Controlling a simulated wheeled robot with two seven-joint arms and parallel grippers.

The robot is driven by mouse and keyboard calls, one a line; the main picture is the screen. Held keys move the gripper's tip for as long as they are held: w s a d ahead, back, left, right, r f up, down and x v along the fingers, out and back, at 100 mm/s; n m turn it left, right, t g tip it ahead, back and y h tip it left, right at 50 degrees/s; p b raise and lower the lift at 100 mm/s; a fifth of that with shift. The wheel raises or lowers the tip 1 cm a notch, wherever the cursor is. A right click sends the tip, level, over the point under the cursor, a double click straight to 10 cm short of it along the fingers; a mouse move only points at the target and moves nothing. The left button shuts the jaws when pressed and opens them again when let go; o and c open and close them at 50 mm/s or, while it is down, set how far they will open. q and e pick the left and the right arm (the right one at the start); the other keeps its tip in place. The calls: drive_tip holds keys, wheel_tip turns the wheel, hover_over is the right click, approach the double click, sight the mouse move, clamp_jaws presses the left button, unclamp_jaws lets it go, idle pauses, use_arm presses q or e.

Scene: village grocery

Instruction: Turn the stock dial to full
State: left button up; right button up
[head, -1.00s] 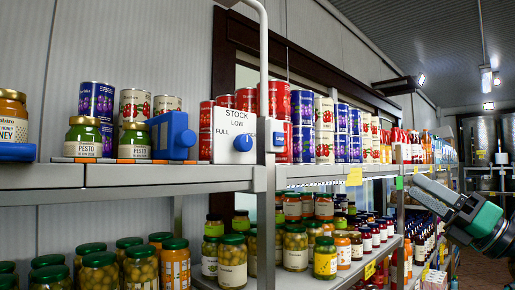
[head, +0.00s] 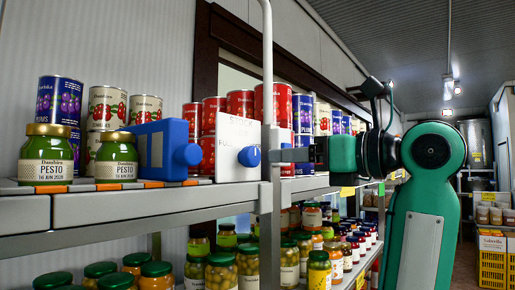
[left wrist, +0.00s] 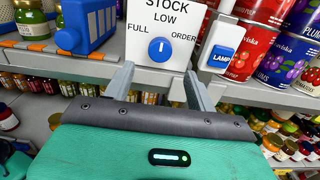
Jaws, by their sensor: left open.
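The stock dial is a round blue knob (head: 250,156) on a white panel (head: 232,132) standing at the shelf's front edge. In the left wrist view the knob (left wrist: 160,49) has its white mark pointing up at LOW, between FULL on the left and ORDER on the right. My left gripper (head: 285,156) is just right of the knob in the head view. In the left wrist view its open jaws (left wrist: 159,74) point at the knob, with one finger to each side below it. I see no contact. My right gripper is not in view.
A blue box-like device (head: 163,150) stands left of the panel, by pesto jars (head: 116,160). A metal post (head: 267,80) rises beside the panel. Cans stand behind; jars fill the lower shelf.

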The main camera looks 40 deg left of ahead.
sight(255, 158)
use_arm(q)
drive_tip(key=a, duration=0.2)
drive_tip(key=a+p, duration=0.1)
drive_tip(key=a, duration=0.1)
drive_tip(key=a+p, duration=0.1)
drive_tip(key=a, duration=0.1)
drive_tip(key=shift+s+a+r, duration=0.1)
drive_tip(key=shift+s+a, duration=0.25)
drive_tip(key=shift+a, duration=0.3)
drive_tip(key=shift+s+a+p, duration=0.1)
drive_tip(key=shift+a+p, duration=0.2)
drive_tip(key=shift+a, duration=0.15)
drive_tip(key=shift+c, duration=0.3)
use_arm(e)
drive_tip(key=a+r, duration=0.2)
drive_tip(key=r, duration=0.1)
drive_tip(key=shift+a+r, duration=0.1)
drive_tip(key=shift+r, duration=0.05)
